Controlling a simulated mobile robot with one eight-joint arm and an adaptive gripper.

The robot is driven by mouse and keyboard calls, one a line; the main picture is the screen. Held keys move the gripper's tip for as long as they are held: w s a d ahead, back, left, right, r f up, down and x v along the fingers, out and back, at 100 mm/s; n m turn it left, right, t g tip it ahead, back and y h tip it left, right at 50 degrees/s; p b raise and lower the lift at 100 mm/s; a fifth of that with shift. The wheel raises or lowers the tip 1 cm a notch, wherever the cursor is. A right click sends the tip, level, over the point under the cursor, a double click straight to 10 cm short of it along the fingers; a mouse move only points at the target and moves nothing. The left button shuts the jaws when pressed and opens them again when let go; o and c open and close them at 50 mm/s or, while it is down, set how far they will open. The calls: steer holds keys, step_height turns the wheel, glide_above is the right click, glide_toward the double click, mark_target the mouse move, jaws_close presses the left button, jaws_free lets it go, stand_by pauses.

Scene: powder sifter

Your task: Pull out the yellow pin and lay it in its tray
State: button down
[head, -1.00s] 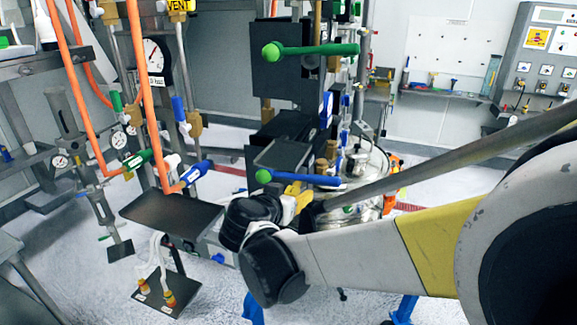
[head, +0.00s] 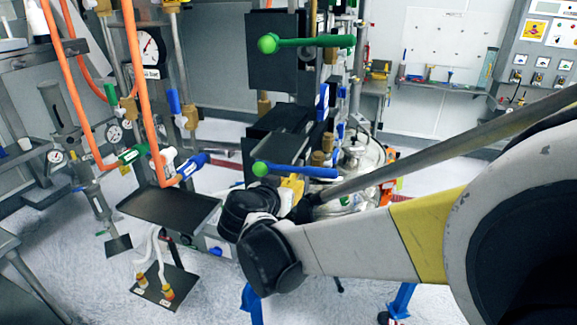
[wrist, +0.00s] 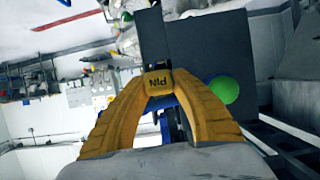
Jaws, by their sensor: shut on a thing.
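The yellow pin (wrist: 157,79) shows in the wrist view as a yellow block marked "PIN", gripped between the tips of the yellow fingers of my gripper (wrist: 157,86). Its far end is hidden, so I cannot tell whether it still sits in its hole. In the head view my gripper (head: 292,187) is a small yellow patch just below a blue lever (head: 300,171), partly hidden by my own wrist. A dark flat tray (head: 165,208) stands to the left of my wrist. Another dark tray-like plate (head: 278,148) lies behind the lever. No label shows which is the pin's.
A green lever (head: 310,42) sticks out above. A green knob (wrist: 223,89) is close to the right finger in the wrist view. Orange hoses (head: 143,90) and valves stand left. A metal vessel (head: 355,165) is behind my arm. The floor in front is mostly clear.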

steer(key=shift+s, duration=0.1)
steer(key=shift+s+a, duration=0.35)
steer(key=shift+s, duration=0.55)
steer(key=shift+s+a, duration=0.15)
steer(key=shift+s, duration=0.25)
steer(key=shift+s+a, duration=0.15)
steer(key=shift+s, duration=0.2)
steer(key=shift+s+a, duration=0.1)
steer(key=shift+s, duration=0.2)
steer(key=shift+s+a, duration=0.1)
steer(key=shift+s, duration=0.2)
steer(key=shift+s+a, duration=0.1)
steer(key=shift+s, duration=0.25)
steer(key=shift+s+a, duration=0.25)
steer(key=shift+s, duration=0.4)
steer(key=shift+s+a, duration=0.15)
steer(key=shift+s, duration=0.15)
